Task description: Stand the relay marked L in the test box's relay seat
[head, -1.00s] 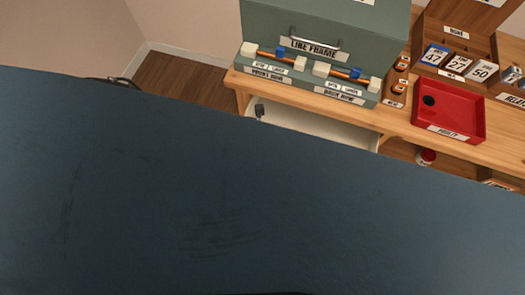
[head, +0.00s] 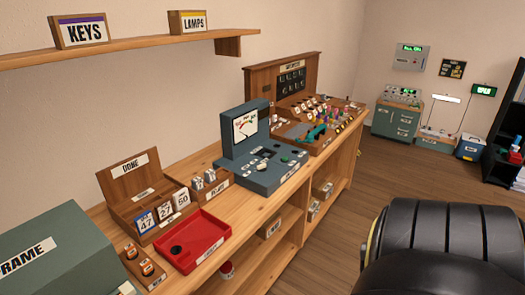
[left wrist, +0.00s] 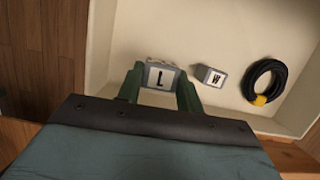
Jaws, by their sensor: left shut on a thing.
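In the left wrist view my left gripper (left wrist: 160,88) has its green fingers on both sides of the grey relay marked L (left wrist: 161,77), shut on it. The letter faces the camera. The relay is over or in a cream-floored drawer or tray (left wrist: 215,28); I cannot tell whether it touches the floor. The test box appears to be the teal box (head: 270,174) with an upright meter panel on the wooden bench in the head view. Its relay seat is too small to make out. My right gripper is in neither view.
A grey relay marked W (left wrist: 209,75) lies right of L, with a coiled black cable (left wrist: 262,82) beyond it. On the bench (head: 237,237) are a red tray (head: 208,232), a wooden DONE rack (head: 120,200) and a wooden box of small grey blocks (head: 217,188). My dark arm covers the lower right.

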